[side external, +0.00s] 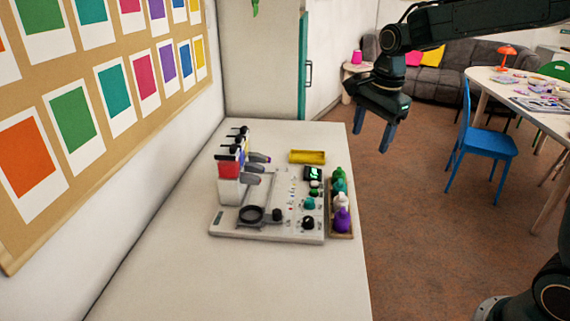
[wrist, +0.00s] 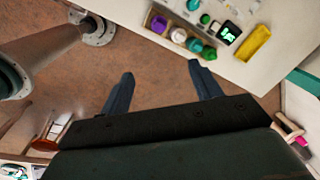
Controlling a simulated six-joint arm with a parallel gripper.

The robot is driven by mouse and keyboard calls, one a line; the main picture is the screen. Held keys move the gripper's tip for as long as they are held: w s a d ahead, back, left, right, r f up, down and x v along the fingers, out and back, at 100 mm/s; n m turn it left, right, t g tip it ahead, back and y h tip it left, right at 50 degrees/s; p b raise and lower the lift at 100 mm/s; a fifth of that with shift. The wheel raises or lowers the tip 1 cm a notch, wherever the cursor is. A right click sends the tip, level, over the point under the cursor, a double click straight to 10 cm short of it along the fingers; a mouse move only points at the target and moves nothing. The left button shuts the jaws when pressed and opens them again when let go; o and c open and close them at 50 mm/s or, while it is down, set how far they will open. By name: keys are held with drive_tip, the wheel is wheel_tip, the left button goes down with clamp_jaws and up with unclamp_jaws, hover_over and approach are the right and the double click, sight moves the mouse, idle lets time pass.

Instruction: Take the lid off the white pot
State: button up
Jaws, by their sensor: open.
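The white pot (side external: 341,201) stands in a narrow brown tray (side external: 350,234) at the table's right edge, between a purple pot (side external: 342,220) and a teal pot (side external: 340,186). In the wrist view the white pot (wrist: 178,36) shows small near the top, in the same row. Its lid is too small to tell apart from its body. My gripper (side external: 373,140) is open and empty, in the air to the right of the table and above the pots. Its two fingers (wrist: 161,73) point down over the floor in the wrist view.
A grey-white machine (side external: 227,222) with knobs, a small screen and upright coloured holders stands left of the tray. A yellow box (side external: 307,157) lies behind it. The front of the table (side external: 250,285) is clear. A blue chair (side external: 485,141) stands on the floor to the right.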

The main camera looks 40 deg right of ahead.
drive_tip(key=w+d+f+m+g, duration=0.2)
drive_tip(key=w+d+f+m, duration=0.3)
drive_tip(key=w+f+m, duration=0.4)
hover_over(341, 198)
drive_tip(key=d, duration=0.2)
drive_tip(key=shift+n, duration=0.4)
drive_tip(key=shift+w+f, duration=0.15)
drive_tip(key=shift+f, duration=4.7)
drive_tip(key=shift+f, duration=0.1)
drive_tip(key=shift+w+a+f, duration=0.1)
drive_tip(key=shift+f, duration=2.4)
drive_tip(key=shift+c, duration=0.4)
drive_tip(key=c, duration=1.2)
